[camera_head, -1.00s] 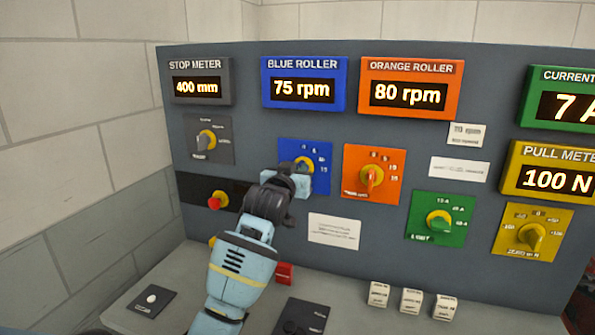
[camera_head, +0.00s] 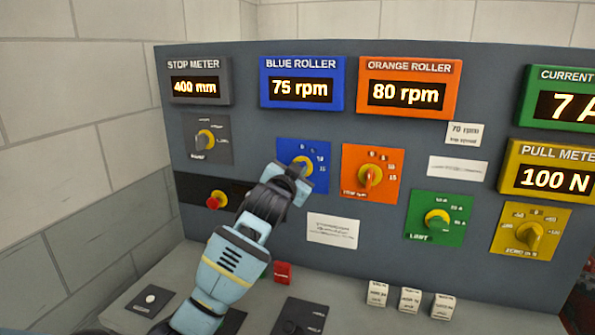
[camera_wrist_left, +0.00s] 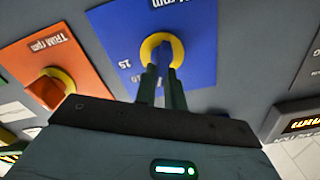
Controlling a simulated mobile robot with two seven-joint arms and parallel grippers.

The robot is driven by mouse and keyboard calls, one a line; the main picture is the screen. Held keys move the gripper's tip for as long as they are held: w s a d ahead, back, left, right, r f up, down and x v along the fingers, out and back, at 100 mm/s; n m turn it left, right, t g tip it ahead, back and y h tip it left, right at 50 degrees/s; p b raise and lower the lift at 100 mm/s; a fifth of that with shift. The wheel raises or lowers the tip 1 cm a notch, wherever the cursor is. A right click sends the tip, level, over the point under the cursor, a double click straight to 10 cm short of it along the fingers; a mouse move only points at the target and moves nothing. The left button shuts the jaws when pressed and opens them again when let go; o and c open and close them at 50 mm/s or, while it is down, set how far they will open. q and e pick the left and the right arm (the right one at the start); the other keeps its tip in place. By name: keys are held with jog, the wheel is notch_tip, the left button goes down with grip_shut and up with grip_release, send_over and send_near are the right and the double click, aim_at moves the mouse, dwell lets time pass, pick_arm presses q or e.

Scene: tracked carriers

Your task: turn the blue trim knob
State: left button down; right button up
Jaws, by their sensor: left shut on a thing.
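The blue trim knob sits on a blue plate (camera_head: 316,162) under the blue roller display (camera_head: 303,82), which reads 75 rpm. The knob's yellow ring (camera_head: 303,163) shows just above my left gripper (camera_head: 298,170). In the left wrist view the two fingers (camera_wrist_left: 161,78) are closed in on the knob at the yellow ring (camera_wrist_left: 174,42). The fingers hide most of the knob's grip, so its pointer cannot be read. My right gripper is not in view.
The orange knob (camera_head: 370,175) is close on the right. The grey knob (camera_head: 205,139) and a red button (camera_head: 214,201) are on the left. A green knob (camera_head: 437,219) and a yellow knob (camera_head: 530,236) are further right. Small white blocks (camera_head: 410,299) stand on the ledge.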

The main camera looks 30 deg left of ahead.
pick_arm(q)
jog(key=shift+m, duration=0.3)
jog(key=c, duration=1.5)
grip_release()
jog(key=shift+s, duration=0.1)
jog(key=shift+v, duration=3.8)
jog(key=shift+d+f, duration=0.1)
